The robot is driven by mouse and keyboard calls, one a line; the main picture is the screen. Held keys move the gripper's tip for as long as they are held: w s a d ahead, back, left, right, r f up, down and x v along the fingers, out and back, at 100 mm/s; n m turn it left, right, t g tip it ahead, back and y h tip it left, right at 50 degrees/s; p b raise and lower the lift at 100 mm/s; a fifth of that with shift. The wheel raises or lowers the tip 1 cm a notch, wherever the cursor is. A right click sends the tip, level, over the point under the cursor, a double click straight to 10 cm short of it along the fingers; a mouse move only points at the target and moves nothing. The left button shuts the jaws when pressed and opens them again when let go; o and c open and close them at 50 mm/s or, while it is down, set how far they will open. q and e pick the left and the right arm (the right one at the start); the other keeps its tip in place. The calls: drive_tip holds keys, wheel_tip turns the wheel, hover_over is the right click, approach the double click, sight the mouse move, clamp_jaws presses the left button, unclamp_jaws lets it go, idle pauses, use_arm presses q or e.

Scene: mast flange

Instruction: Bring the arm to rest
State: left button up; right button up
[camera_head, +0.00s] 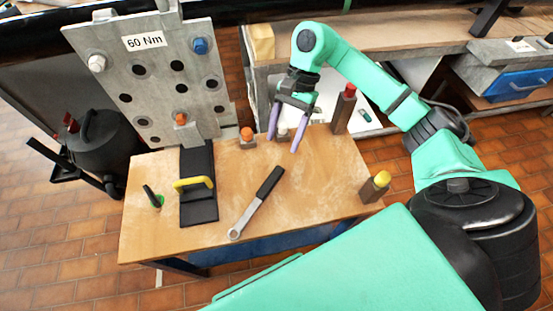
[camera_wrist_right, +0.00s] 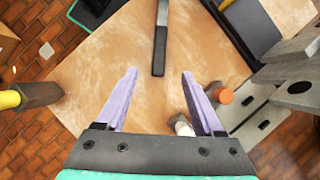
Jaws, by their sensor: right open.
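My right arm (camera_head: 360,75) is green with dark joints and reaches in from the right over the wooden table (camera_head: 315,195). My left gripper is not in view.
A grey plate labelled 60 Nm (camera_head: 145,75) with holes and bolts stands at the back left. A black mat (camera_head: 199,205) bears a yellow handle (camera_head: 193,183). Blocks with red (camera_head: 343,110), yellow (camera_head: 375,187) and orange (camera_head: 247,137) tops stand around the gripper.

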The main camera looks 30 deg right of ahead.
drive_tip(key=shift+v, duration=1.2)
